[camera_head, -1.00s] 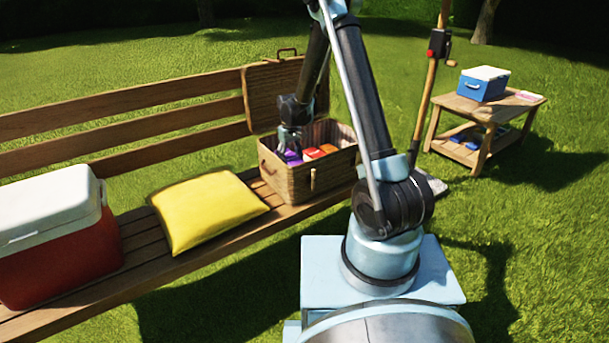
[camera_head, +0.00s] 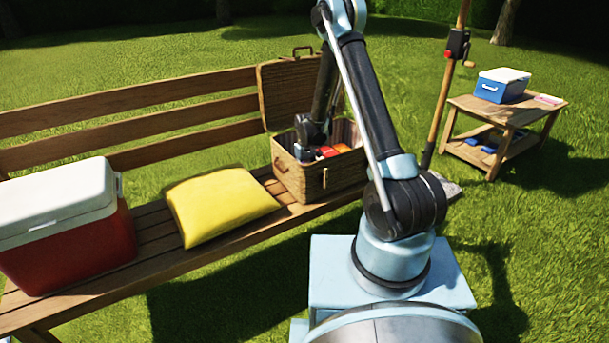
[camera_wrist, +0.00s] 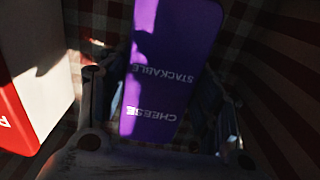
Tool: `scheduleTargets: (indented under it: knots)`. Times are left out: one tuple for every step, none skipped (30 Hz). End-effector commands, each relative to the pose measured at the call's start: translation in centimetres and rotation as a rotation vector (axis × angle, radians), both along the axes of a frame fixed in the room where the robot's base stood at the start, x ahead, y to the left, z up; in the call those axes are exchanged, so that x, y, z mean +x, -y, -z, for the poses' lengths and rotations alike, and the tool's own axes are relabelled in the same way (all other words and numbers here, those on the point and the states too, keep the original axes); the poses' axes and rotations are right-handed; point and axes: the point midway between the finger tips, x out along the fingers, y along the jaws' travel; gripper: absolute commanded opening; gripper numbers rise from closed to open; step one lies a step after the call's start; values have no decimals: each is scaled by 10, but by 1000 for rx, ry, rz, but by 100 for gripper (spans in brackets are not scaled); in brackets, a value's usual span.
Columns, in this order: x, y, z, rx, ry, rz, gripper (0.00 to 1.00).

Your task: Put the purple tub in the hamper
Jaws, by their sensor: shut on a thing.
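The purple tub (camera_wrist: 165,75) shows in the wrist view, with "STACKABLE" and "CHEESE" lettering on it. My gripper (camera_wrist: 165,115) is shut on it, with a finger on either side. The wicker hamper (camera_head: 325,180) stands on the bench with its lid open. In the head view my gripper (camera_head: 310,150) reaches down inside the hamper's left part, and the tub is hidden there. The checked lining around the tub in the wrist view shows that it is inside the hamper.
A red and white box (camera_wrist: 35,75) lies left of the tub in the wrist view. Orange and red items (camera_head: 335,150) sit in the hamper. A yellow cushion (camera_head: 220,205) and a red cooler (camera_head: 65,240) are on the bench. A side table (camera_head: 505,115) holds a blue cooler (camera_head: 502,85).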

Motion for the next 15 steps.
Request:
scheduleTargets:
  knots:
    - [0, 0, 0, 0, 0, 0, 26]
    - [0, 0, 0, 0, 0, 0, 26]
    - [0, 0, 0, 0, 0, 0, 26]
    - [0, 0, 0, 0, 0, 0, 26]
    - [0, 0, 1, 0, 0, 0, 26]
    - [0, 0, 1, 0, 0, 0, 26]
    - [0, 0, 2, 0, 0, 0, 26]
    - [0, 0, 2, 0, 0, 0, 65]
    - [0, 0, 2, 0, 0, 0, 74]
    - [0, 0, 2, 0, 0, 0, 78]
    - [0, 0, 2, 0, 0, 0, 78]
    - [0, 0, 2, 0, 0, 0, 78]
    - [0, 0, 2, 0, 0, 0, 78]
    - [0, 0, 2, 0, 0, 0, 78]
    - [0, 0, 2, 0, 0, 0, 78]
